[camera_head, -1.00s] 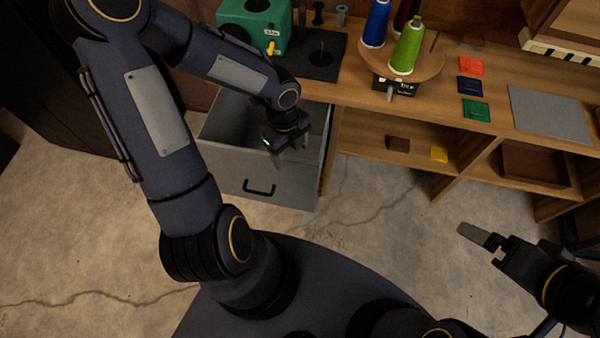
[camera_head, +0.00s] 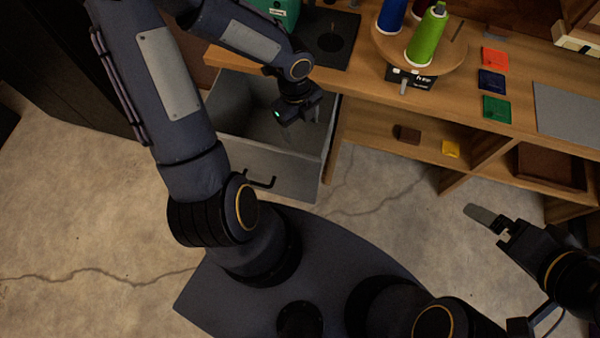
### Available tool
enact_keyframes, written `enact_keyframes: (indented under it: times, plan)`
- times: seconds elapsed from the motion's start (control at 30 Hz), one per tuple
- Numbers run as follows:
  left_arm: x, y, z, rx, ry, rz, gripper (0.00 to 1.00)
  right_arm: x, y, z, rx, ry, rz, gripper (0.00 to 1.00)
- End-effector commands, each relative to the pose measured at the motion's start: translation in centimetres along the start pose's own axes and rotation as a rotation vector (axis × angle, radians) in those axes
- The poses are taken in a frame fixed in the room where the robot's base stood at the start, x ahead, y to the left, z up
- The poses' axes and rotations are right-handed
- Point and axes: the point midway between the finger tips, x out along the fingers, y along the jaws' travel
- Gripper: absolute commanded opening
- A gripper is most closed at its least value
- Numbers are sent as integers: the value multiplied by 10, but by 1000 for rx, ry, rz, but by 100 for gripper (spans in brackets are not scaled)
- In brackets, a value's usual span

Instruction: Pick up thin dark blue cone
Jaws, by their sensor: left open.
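A blue thread cone (camera_head: 392,16) stands on a round wooden turntable (camera_head: 452,62) on the bench, its top cut off by the upper picture edge. It is the only blue cone I see; how thin it is I cannot tell. A green cone (camera_head: 428,38) stands next to it, on its right. My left gripper (camera_head: 305,122) is open over the open grey drawer (camera_head: 285,172), below and left of the turntable and well apart from the cones. No object shows between its fingers. My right gripper (camera_head: 482,214) is low at the right, over the floor; its jaw gap is unclear.
A black plate with a round mark (camera_head: 345,30) and a green box (camera_head: 290,10) are left of the turntable. Red (camera_head: 495,60), dark blue (camera_head: 491,82) and green (camera_head: 497,108) squares and a grey mat (camera_head: 565,110) lie on the bench to its right. The drawer juts out below the bench.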

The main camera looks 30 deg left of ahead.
Motion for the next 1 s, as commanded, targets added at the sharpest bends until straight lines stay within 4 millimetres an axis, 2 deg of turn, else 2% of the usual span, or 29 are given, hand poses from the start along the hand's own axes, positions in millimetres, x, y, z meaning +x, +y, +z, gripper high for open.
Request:
enact_keyframes:
  times: [0.37, 0.47, 0.7, 0.8, 1.0]
  plan:
    - [60, 0, 7, 0, 0, 0, 70, 50, 23, 25, 0, -1, 0, 100]
    - [83, 0, 10, 0, 0, 0, 70, 69, 31, 35, 0, 0, 0, 100]
    - [156, 0, 19, 0, 0, 0, 70, 130, 59, 66, 0, -1, 0, 100]
    - [177, 0, 22, 0, 0, 0, 70, 148, 67, 75, 0, -1, 0, 100]
    - [198, 0, 24, 0, 0, 0, 70, 165, 75, 83, 0, 0, 0, 100]
